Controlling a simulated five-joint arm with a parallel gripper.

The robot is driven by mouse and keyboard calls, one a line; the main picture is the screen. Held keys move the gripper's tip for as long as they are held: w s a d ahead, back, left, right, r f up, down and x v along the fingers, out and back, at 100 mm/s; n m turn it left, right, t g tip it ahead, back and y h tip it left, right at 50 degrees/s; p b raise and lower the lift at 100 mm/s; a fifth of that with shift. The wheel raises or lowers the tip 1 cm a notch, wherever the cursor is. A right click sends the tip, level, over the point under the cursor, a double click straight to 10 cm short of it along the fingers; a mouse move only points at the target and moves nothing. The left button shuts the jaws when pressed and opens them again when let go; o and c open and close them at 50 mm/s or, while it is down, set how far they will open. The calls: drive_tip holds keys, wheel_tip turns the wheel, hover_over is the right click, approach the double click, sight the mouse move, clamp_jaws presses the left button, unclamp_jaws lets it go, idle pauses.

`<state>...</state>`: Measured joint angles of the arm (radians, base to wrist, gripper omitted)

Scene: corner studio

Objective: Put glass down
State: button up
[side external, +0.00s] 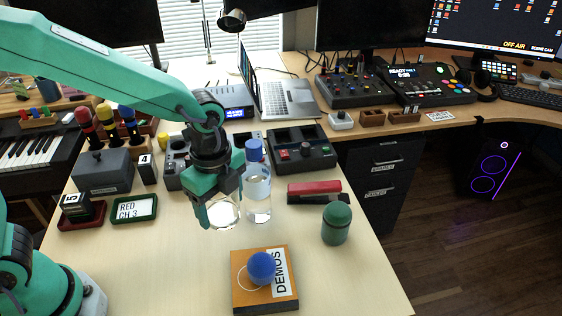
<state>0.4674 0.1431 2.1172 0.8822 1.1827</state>
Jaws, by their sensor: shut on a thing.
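My gripper (221,204) points down over the middle of the light wooden desk (165,265). It is shut on a clear glass (224,215), which shows below and between the fingers. Part of the glass is hidden behind the gripper. I cannot tell whether its base touches the desk. A clear bottle with a blue cap (257,190) stands just right of the glass, close to the gripper.
An orange box labelled DEMOS (243,300) with a blue ball (262,267) on it lies in front. A green canister (336,224) and a red-and-black stapler-like item (314,192) stand right. Small signs (135,209) sit left.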

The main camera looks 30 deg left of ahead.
drive_tip(key=shift+s+a+f+n, duration=0.1)
drive_tip(key=shift+s+a+n, duration=0.15)
drive_tip(key=shift+a, duration=0.45)
drive_tip(key=shift+s+a+f+n, duration=0.1)
drive_tip(key=shift+s+a+n, duration=0.15)
drive_tip(key=shift+a, duration=0.4)
drive_tip(key=w+a+f, duration=0.2)
drive_tip(key=a, duration=0.1)
drive_tip(key=w+a+f, duration=0.2)
drive_tip(key=a, duration=0.1)
drive_tip(key=w+a+f, duration=0.3)
drive_tip(key=shift+w+a, duration=0.1)
drive_tip(key=shift+a, duration=0.05)
drive_tip(key=shift+f, duration=1.95)
drive_tip(key=shift+f, duration=0.1)
drive_tip(key=o, duration=1.2)
drive_tip(key=shift+c, duration=0.2)
